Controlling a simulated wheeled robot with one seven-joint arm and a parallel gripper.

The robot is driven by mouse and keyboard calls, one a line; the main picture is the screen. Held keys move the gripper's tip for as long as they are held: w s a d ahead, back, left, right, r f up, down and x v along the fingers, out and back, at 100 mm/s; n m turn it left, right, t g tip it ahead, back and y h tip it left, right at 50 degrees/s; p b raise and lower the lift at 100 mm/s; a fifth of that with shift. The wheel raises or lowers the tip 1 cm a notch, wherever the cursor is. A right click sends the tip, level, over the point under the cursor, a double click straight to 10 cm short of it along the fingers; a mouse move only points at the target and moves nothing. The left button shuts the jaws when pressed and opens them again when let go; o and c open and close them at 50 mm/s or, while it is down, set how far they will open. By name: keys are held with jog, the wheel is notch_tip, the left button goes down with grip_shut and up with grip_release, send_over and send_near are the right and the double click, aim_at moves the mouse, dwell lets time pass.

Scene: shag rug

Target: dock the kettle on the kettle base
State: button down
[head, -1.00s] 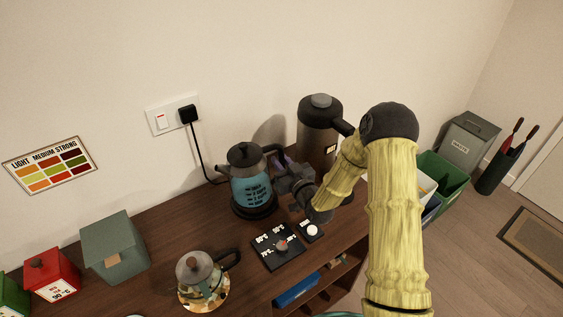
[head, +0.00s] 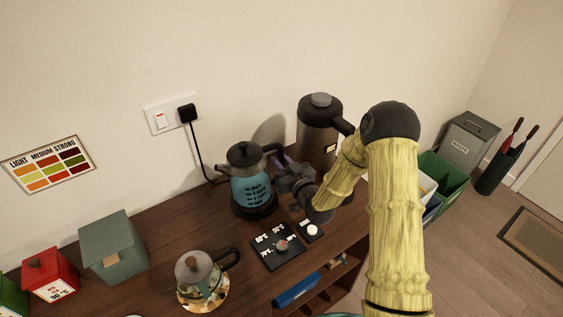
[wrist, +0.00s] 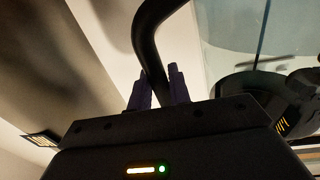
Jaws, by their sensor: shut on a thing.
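The kettle (head: 249,187) is a blue glass jug with a black lid, handle and markings, upright at the back of the brown counter in the head view. It stands over the round black kettle base (head: 255,213); whether it is fully seated I cannot tell. My gripper (head: 281,173) reaches in from the right and is shut on the kettle's handle. In the wrist view the purple fingers of my gripper (wrist: 160,90) close around the black curved handle (wrist: 150,40). The arm and gripper partly hide the handle in the head view.
A tall dark dispenser (head: 319,135) stands close behind my arm. A small teapot (head: 203,280) sits on a patterned round mat at the front. A black dial panel (head: 277,246) lies before the kettle. Tins (head: 113,247) stand at left. A cord runs from the wall plug (head: 187,113).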

jog(key=shift+f+b, duration=0.4)
jog(key=shift+b, duration=0.15)
jog(key=c, duration=1.6)
grip_release()
jog(key=shift+d+f, duration=0.1)
jog(key=shift+f, duration=0.1)
jog(key=b+v, duration=0.3)
jog(key=v, duration=0.8)
jog(key=shift+r, duration=0.2)
